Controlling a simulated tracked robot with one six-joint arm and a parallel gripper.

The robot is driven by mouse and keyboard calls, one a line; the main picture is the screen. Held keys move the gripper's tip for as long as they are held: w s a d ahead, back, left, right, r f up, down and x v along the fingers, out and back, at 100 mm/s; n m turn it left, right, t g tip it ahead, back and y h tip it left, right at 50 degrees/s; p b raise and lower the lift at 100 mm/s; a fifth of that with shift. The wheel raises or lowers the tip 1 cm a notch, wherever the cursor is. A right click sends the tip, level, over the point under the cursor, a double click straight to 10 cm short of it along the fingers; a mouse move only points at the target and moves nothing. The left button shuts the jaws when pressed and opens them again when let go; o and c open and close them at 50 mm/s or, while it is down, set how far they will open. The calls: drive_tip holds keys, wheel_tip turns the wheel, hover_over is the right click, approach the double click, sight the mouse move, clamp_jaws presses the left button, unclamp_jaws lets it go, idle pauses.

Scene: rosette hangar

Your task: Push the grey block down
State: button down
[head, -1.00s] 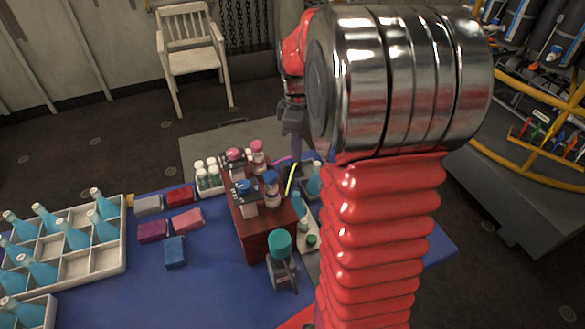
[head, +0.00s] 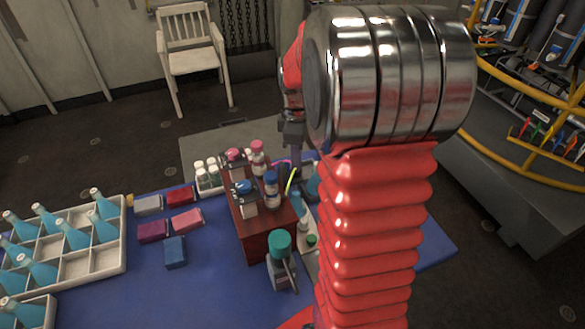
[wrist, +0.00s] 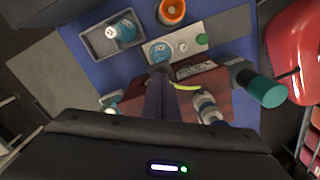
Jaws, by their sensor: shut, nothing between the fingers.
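The grey block (head: 148,205) lies flat on the blue table in the head view, at the back left corner of a group of coloured blocks. I do not make it out in the wrist view. My gripper (head: 295,160) is shut and empty, behind the dark red box and well to the right of the grey block. Its fingers also show shut in the wrist view (wrist: 160,75), over the table near a blue-capped bottle (wrist: 160,51). My arm hides part of the right side of the table.
Red (head: 180,196), pink (head: 187,219), purple (head: 153,231) and blue (head: 174,251) blocks lie close to the grey one. A dark red box (head: 257,246) with bottles on top stands between them and my arm. A divided white tray (head: 88,263) of bottles is at left.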

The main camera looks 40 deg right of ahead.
drive_tip(key=shift+f, duration=1.1)
drive_tip(key=shift+r, duration=0.15)
drive_tip(key=shift+r, duration=3.4)
